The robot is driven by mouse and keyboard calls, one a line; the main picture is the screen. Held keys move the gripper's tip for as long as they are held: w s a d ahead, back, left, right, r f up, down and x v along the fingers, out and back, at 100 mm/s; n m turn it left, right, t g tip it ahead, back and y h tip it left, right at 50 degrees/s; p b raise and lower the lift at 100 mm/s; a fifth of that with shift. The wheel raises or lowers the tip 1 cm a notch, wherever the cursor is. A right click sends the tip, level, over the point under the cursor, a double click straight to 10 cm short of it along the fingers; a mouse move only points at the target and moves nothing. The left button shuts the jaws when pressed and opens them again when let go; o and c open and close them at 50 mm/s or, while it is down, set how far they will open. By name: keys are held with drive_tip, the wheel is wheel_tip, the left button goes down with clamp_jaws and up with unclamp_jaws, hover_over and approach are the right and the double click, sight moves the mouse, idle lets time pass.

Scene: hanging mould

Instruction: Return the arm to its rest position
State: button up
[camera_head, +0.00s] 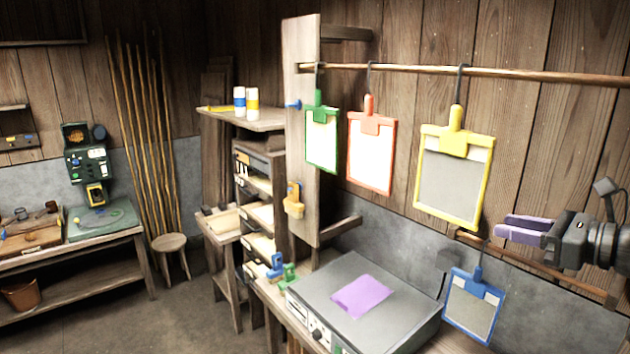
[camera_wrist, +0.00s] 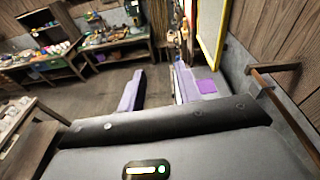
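My gripper (camera_head: 507,227) is at the right of the head view, its purple fingers pointing left, just right of the yellow-framed mould (camera_head: 453,176). In the wrist view my gripper (camera_wrist: 158,78) has its two purple fingers apart, with only floor visible between them. The yellow, red (camera_head: 371,152) and green (camera_head: 322,138) moulds hang by hooks from a wooden rod (camera_head: 440,71). A blue mould (camera_head: 472,306) hangs lower, below my gripper. A purple sheet (camera_head: 360,296) lies on the grey flat-topped machine (camera_head: 395,318).
A wooden post (camera_head: 300,130) and shelf unit (camera_head: 260,200) stand left of the moulds. A lower wooden rail (camera_head: 545,262) runs along the wall near my gripper. A workbench (camera_head: 100,240) and stool (camera_head: 168,243) stand far left. Open floor (camera_head: 120,325) lies between.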

drive_tip(key=a+f+n+g+h+b, duration=0.1)
drive_tip(key=a+f+n+g, duration=0.2)
drive_tip(key=f, duration=0.4)
drive_tip(key=a+f+n+g+h, duration=0.1)
drive_tip(key=a+f+n+g, duration=0.1)
drive_tip(key=a+f, duration=0.45)
drive_tip(key=s+a+f+n+g+h+b, duration=0.1)
drive_tip(key=s+a+f+n+h, duration=0.1)
drive_tip(key=f+n, duration=0.5)
drive_tip(key=s+a+f+n+g+h+b, duration=0.1)
drive_tip(key=s+a+f+n+g+h, duration=0.1)
drive_tip(key=s+f+n, duration=0.4)
drive_tip(key=s+a+f+n+g+h+b, duration=0.1)
drive_tip(key=s+a+f+n+h, duration=0.3)
drive_tip(key=f+n, duration=0.5)
drive_tip(key=shift+s+a+f+g, duration=0.15)
drive_tip(key=shift+s+a+g, duration=0.2)
drive_tip(key=shift+a, duration=0.4)
drive_tip(key=shift+w, duration=0.15)
